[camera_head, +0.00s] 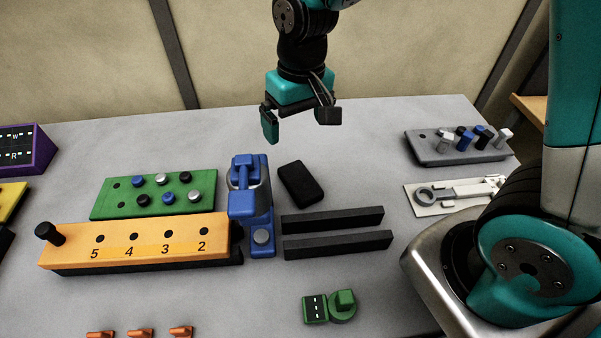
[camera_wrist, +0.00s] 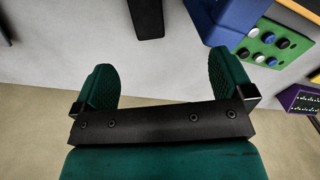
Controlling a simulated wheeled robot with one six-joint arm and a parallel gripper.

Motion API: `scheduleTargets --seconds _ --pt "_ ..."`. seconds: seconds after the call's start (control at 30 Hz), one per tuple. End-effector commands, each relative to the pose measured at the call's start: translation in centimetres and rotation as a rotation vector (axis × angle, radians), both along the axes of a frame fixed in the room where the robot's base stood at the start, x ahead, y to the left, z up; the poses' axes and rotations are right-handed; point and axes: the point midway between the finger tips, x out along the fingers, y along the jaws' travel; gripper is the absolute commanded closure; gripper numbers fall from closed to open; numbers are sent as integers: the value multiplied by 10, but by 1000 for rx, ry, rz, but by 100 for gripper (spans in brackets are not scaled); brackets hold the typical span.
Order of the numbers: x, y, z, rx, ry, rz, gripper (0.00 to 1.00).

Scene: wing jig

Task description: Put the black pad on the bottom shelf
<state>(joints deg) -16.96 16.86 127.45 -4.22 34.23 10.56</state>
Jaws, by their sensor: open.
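The black pad (camera_head: 301,184) lies flat on the grey table, just right of the blue clamp. In the wrist view a black block, which looks like the pad (camera_wrist: 146,18), shows at the top edge, partly cut off. My gripper (camera_head: 298,130) is open and empty, in the air behind and above the pad. Its two green fingers (camera_wrist: 167,88) are wide apart in the wrist view, with only bare surface between them. I cannot make out a bottom shelf in either view.
A blue clamp (camera_head: 248,195) stands by an orange numbered bar (camera_head: 140,244). A green peg block (camera_head: 155,194) is behind it. Two dark rails (camera_head: 335,245) lie in front of the pad. A grey peg block (camera_head: 459,147) and white plate (camera_head: 455,195) are right. Table between is clear.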

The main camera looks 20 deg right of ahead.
Motion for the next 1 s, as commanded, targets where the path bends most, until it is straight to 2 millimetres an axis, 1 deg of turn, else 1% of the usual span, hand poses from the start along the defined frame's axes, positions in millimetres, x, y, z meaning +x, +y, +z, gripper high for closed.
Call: scheduleTargets --seconds 0.03,0.1,0.2,0.27,0.6,0.7,0.8,1.0 --pt "9 -3 -6 -24 8 -26 1" --pt "17 -6 -14 -49 9 -52 1" --pt "22 -9 -27 -65 11 -71 1" --pt "22 -10 -37 -69 12 -75 1" --pt "21 -12 -112 -68 15 -75 1" --pt "22 -12 -128 -66 12 -75 1" --pt "22 -12 -138 -66 9 -75 1" --pt "22 -13 -149 -66 10 -76 1"
